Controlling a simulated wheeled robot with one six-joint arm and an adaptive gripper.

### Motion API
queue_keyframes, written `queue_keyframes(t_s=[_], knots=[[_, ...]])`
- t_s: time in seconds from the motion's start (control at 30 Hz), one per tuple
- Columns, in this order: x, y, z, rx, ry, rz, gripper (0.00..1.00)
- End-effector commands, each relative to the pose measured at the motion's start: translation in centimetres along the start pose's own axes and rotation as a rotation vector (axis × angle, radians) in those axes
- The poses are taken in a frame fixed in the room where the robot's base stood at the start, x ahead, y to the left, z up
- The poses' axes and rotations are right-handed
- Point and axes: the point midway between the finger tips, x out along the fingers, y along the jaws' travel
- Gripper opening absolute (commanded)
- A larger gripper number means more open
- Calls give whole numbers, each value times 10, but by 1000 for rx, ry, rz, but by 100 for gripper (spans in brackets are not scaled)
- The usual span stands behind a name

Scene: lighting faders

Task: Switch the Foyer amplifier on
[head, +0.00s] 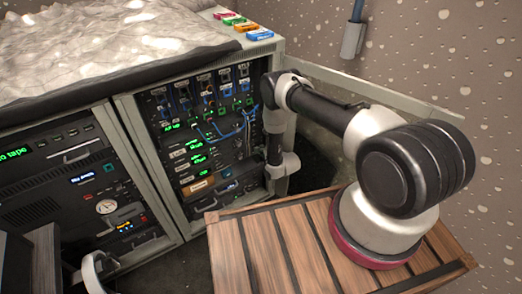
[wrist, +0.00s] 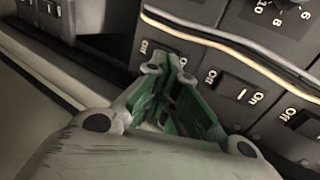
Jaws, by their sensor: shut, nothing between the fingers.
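In the wrist view, a dark panel carries a row of rocker switches marked Off and On. One rocker switch (wrist: 236,88) shows clearly right of my gripper (wrist: 168,70), and another rocker switch (wrist: 302,122) is at the right edge. A third "Off" mark shows just behind the fingertips; its switch is mostly hidden by them. My gripper is shut and empty, its tips close to the panel; contact cannot be told. No Foyer label is readable, so I cannot tell which switch is the Foyer amplifier's. In the head view, my arm reaches the right side of the right rack (head: 185,215).
In the wrist view, numbered dials (wrist: 275,15) sit above a pale curved strip (wrist: 225,45). In the head view, blue cables (head: 235,130) hang across the right rack. A slatted wooden crate (head: 290,235) stands below my arm. The left rack (head: 75,190) is beside it.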

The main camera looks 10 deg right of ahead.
Motion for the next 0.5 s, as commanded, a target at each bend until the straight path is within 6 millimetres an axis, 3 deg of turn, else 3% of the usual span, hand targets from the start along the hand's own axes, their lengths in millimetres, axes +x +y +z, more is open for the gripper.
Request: queue_keyframes(t_s=[0.2, 0.5], knots=[[9, -11, 0, -1, -1, 11, 0], [7, -8, 0, 0, 0, 12, 0]])
